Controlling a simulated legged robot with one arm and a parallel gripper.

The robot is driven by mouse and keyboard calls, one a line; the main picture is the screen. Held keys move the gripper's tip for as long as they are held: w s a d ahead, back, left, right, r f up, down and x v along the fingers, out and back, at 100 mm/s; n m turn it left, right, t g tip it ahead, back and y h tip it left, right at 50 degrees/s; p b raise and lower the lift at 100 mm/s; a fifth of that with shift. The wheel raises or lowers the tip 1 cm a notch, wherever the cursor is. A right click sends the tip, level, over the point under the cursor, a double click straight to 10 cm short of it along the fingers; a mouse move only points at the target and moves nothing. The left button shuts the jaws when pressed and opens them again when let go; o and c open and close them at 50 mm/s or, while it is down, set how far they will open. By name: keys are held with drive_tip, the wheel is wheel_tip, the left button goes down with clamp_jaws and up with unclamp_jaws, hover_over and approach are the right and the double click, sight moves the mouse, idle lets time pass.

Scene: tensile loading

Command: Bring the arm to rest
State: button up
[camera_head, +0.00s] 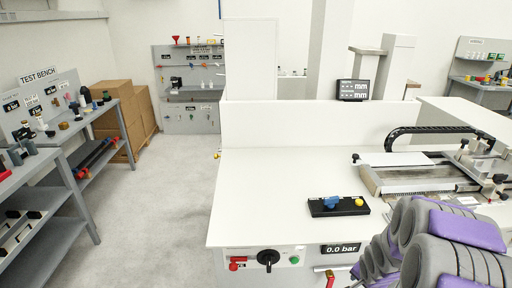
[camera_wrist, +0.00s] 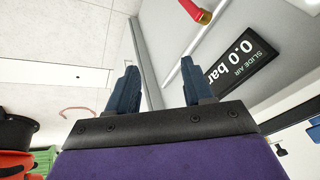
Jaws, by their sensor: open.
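My arm shows as grey and purple padded links at the lower right of the head view, in front of the white bench (camera_head: 270,195). My gripper (camera_wrist: 160,82) shows in the wrist view as two dark blue fingers, wide apart, with nothing between them. The gripper itself cannot be made out in the head view. In the wrist view a red-tipped part (camera_wrist: 205,14) and the "0.0 bar" slide air display (camera_wrist: 243,55) lie beyond the fingers, apart from them.
A black control box (camera_head: 338,206) with a blue knob and a yellow button sits on the bench. A slide rig (camera_head: 425,175) stands at the right. The bench front carries a black knob (camera_head: 268,258) and a pressure display (camera_head: 341,248). Grey shelves (camera_head: 85,135) stand left; floor (camera_head: 165,190) between is clear.

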drive_tip(key=s+a+r+n+g, duration=0.2)
drive_tip(key=s+a+r, duration=0.4)
drive_tip(key=s, duration=0.4)
drive_tip(key=s+a+r+n+g+y, duration=0.1)
drive_tip(key=s+a+r+n, duration=0.4)
drive_tip(key=s, duration=0.5)
drive_tip(key=s+a+r+n+g, duration=0.2)
drive_tip(key=s+a+r+n, duration=0.1)
drive_tip(key=s+a+r, duration=0.5)
drive_tip(key=s, duration=0.3)
drive_tip(key=shift+r+n+g+y, duration=0.15)
drive_tip(key=shift+n+g+y, duration=0.15)
drive_tip(key=shift+n+g, duration=0.1)
drive_tip(key=shift+d, duration=0.2)
